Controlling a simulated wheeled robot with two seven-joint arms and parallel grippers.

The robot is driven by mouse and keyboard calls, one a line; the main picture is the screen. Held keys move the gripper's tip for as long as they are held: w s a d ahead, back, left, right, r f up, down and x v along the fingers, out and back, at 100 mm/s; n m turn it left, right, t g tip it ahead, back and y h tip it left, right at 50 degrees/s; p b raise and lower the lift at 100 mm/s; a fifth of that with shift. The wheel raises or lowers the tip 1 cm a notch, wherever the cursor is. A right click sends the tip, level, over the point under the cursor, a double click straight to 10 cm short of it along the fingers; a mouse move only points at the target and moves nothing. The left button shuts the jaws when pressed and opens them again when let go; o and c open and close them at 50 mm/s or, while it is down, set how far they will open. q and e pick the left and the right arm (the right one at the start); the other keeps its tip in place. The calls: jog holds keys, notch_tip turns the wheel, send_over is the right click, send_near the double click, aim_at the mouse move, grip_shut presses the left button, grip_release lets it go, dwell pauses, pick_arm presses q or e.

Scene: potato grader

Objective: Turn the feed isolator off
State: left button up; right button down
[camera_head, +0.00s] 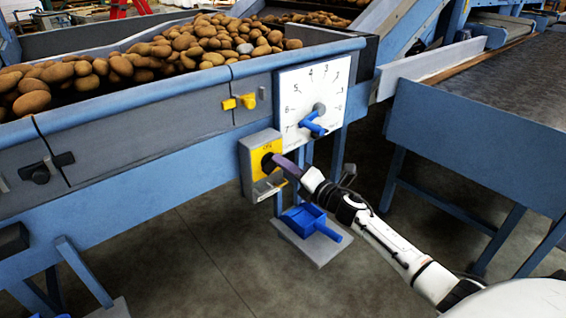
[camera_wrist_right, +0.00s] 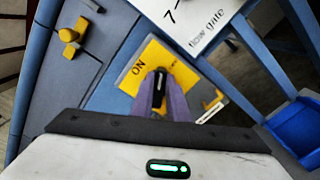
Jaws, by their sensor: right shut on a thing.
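The feed isolator (camera_head: 248,158) is a grey box with a yellow plate on the front of the blue machine. Its yellow plate also shows in the wrist view (camera_wrist_right: 133,79), with "ON" printed at the left; the other label is too small to read. My right gripper (camera_head: 273,160) reaches it from the right, and its purple fingers (camera_wrist_right: 160,98) are shut on the dark knob (camera_wrist_right: 159,77) in the middle of the plate. The fingers hide much of the knob. My left gripper is not in view.
A white dial (camera_head: 300,78) with numbers and a blue pointer (camera_head: 314,126) is just above right of the isolator. A yellow latch (camera_head: 239,102) is up left. A blue scoop (camera_head: 306,220) sits below on a grey plate. Potatoes (camera_head: 130,65) fill the hopper.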

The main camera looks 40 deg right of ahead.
jog(key=m, duration=0.3)
jog(key=f+m+p, duration=0.1)
jog(key=m, duration=0.1)
jog(key=shift+d+m, duration=0.1)
jog(key=shift+m, duration=0.6)
jog(key=c, duration=1.7)
grip_release()
